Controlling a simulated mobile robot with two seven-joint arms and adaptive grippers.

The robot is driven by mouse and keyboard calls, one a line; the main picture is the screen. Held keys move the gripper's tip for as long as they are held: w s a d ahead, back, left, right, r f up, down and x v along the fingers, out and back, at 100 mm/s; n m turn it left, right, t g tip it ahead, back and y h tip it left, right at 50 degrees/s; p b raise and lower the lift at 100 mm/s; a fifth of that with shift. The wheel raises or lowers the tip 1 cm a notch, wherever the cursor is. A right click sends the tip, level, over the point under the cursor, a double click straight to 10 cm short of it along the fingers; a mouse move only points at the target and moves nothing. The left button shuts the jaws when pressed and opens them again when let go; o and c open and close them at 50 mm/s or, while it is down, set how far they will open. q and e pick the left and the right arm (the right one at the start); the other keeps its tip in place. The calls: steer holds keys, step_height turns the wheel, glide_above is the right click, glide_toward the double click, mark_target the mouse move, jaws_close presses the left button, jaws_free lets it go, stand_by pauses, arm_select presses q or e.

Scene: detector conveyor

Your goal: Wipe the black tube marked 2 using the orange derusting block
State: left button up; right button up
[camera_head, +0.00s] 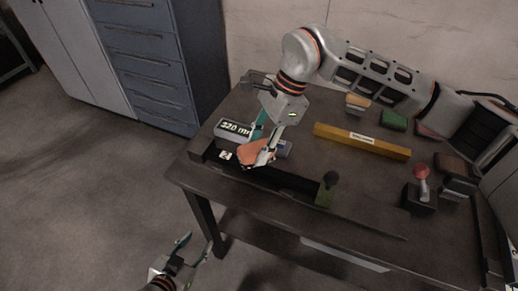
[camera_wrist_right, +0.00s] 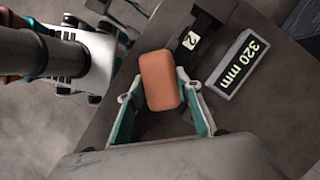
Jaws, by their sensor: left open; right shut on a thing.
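The orange derusting block (camera_head: 251,153) is held between the fingers of my right gripper (camera_head: 263,146). It also shows in the right wrist view (camera_wrist_right: 159,80), gripped from both sides. The black tube (camera_head: 292,181) lies along the front of the table, with a white label 2 near its left end. The label shows in the right wrist view (camera_wrist_right: 190,40), just beyond the block. The block is over or beside the tube near the label; I cannot tell whether they touch. My left gripper (camera_head: 197,246) is open and empty, low in front of the table.
A display reading 320 mm (camera_head: 234,129) stands behind the tube's left end. A yellow bar (camera_head: 362,141) lies behind on the dark table. A green-based knob (camera_head: 327,189) stands by the tube, a red-knobbed joystick (camera_head: 420,190) at right. Several coloured blocks lie at the back right.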

steer(key=shift+a+r+p, duration=0.1)
steer(key=shift+r+p, duration=0.25)
steer(key=shift+r, duration=0.55)
steer(key=shift+r+p, duration=0.45)
steer(key=shift+r, duration=0.6)
